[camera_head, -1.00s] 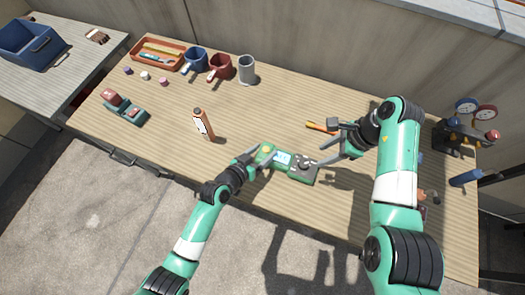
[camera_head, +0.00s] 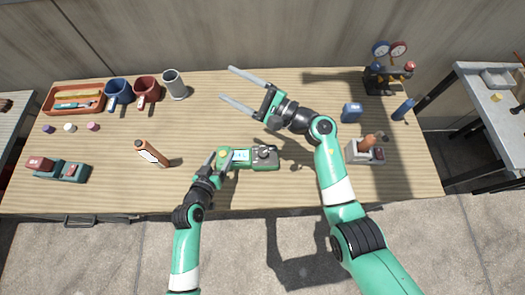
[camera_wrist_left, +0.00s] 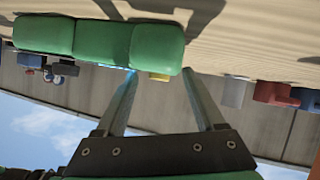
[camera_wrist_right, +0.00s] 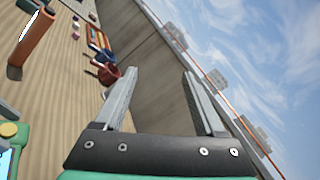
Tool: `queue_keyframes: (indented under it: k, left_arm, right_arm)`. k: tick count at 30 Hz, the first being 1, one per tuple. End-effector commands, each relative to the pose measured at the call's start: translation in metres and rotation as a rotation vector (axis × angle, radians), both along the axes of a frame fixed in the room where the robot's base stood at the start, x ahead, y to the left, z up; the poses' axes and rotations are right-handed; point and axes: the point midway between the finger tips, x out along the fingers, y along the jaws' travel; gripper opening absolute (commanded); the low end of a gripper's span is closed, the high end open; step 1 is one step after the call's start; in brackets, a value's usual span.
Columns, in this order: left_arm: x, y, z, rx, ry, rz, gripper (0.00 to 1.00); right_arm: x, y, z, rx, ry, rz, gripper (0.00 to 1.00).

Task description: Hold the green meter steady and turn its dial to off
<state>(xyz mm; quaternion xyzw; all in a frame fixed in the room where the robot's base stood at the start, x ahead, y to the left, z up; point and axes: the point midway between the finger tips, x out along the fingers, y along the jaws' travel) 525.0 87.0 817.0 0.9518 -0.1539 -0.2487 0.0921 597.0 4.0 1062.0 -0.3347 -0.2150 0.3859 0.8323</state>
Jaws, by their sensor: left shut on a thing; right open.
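The green meter (camera_head: 243,168) lies near the middle front of the bench, with a lit screen (camera_head: 241,156) and a dial (camera_head: 264,152) on its right part. The dial's setting is too small to read. My left gripper (camera_head: 223,158) is shut on the meter's left end. In the left wrist view the meter (camera_wrist_left: 100,40) fills the top left, by the fingertips (camera_wrist_left: 160,75). My right gripper (camera_head: 228,84) is open and empty, raised behind the meter and apart from it, fingers pointing left. The right wrist view shows its spread fingers (camera_wrist_right: 160,75) and the meter's corner (camera_wrist_right: 12,132) at lower left.
An orange bottle (camera_head: 152,153) lies or stands left of the meter. Mugs (camera_head: 147,90) and a tray (camera_head: 72,99) are at back left. A gauge set (camera_head: 388,75), a blue block (camera_head: 351,112) and a grey box (camera_head: 364,152) are on the right.

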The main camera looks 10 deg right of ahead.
Motion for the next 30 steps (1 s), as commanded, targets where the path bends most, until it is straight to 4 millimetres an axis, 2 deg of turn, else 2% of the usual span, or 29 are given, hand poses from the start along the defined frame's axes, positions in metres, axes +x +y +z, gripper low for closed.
queue_keyframes:
  k: [1, 5, 9, 12, 15, 18, 21, 24, 30]
  left_arm:
    - [-0.003, 0.002, -0.007, 0.011, 0.012, -0.002, 0.00]
    - [-0.003, 0.002, -0.007, 0.011, 0.012, -0.002, 0.00]
    - [-0.003, 0.002, -0.007, 0.011, 0.014, -0.002, 0.00]
    - [-0.003, 0.002, -0.007, 0.011, 0.014, -0.002, 0.00]
    - [-0.003, 0.001, -0.008, 0.011, 0.015, -0.002, 0.00]
    - [-0.003, 0.001, -0.008, 0.011, 0.016, -0.002, 0.00]
    - [-0.004, 0.001, -0.008, 0.011, 0.016, -0.002, 0.00]
    - [-0.004, 0.001, -0.008, 0.011, 0.017, -0.003, 0.00]
    - [-0.004, 0.001, -0.008, 0.011, 0.017, -0.003, 0.00]
  right_arm:
    - [-0.009, -0.012, -0.015, 0.101, 0.014, -0.060, 0.72]
    - [-0.036, -0.053, -0.058, 0.337, 0.104, -0.227, 0.72]
    - [-0.083, -0.089, -0.125, 0.515, 0.280, -0.363, 0.72]
    - [-0.123, -0.100, -0.168, 0.583, 0.394, -0.404, 0.72]
    - [-0.158, -0.102, -0.204, 0.577, 0.471, -0.425, 0.72]
    - [-0.180, -0.103, -0.229, 0.561, 0.525, -0.442, 0.72]
    - [-0.189, -0.103, -0.238, 0.555, 0.546, -0.447, 0.72]
    - [-0.189, -0.102, -0.239, 0.554, 0.548, -0.447, 0.72]
    - [-0.170, -0.094, -0.238, 0.554, 0.546, -0.445, 0.72]
